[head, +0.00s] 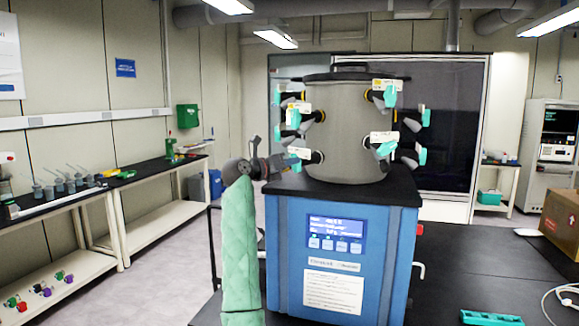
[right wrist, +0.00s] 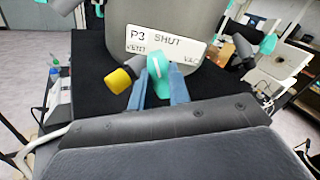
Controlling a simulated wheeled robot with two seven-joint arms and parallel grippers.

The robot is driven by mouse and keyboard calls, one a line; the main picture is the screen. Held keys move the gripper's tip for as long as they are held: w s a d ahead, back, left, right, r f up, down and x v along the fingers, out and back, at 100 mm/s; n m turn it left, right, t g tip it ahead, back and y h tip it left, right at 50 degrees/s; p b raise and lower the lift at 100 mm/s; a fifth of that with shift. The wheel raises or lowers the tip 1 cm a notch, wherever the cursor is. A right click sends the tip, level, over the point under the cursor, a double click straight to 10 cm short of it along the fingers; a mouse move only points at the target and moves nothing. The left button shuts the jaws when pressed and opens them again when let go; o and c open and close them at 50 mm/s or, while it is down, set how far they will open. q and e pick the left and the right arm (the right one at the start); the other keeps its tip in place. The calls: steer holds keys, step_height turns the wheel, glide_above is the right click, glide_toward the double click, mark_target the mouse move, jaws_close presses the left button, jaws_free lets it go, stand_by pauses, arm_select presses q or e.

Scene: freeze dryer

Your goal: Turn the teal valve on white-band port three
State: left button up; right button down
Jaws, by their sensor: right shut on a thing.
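In the right wrist view, a white label plate (right wrist: 166,46) on the grey chamber reads "P3 SHUT", with "VENT" at its left and "VAC" at its right. The teal valve handle (right wrist: 158,68) is just below the plate. My right gripper (right wrist: 159,84) has its blue fingers on either side of this handle and is shut on it. A dark port stub with a yellow end (right wrist: 120,79) points to the left beside it. In the head view, my right gripper (head: 287,162) reaches the lower left port of the chamber, largely hiding its valve. My left gripper is out of view.
The grey chamber (head: 350,130) stands on a blue freeze dryer (head: 340,255), with several other teal-valved ports around it. A cardboard box (head: 562,215) is at the right. A teal rack (head: 490,318) lies on the black table in front.

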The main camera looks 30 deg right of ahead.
steer(key=shift+a+n, duration=0.1)
steer(key=shift+n, duration=0.8)
steer(key=shift+w+r+n, duration=0.1)
steer(key=shift+n, duration=1.5)
steer(key=shift+n+p, duration=0.35)
steer(key=shift+n, duration=0.45)
steer(key=c, duration=1.3)
jaws_free()
steer(key=shift+w, duration=0.1)
arm_select(q)
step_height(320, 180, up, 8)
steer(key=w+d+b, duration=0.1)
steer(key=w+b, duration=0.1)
steer(key=b, duration=0.1)
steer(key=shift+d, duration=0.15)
arm_select(e)
steer(key=a, duration=0.2)
steer(key=s+a, duration=0.1)
steer(key=a, duration=0.4)
steer(key=shift+s+a, duration=0.2)
steer(key=shift+a, duration=0.15)
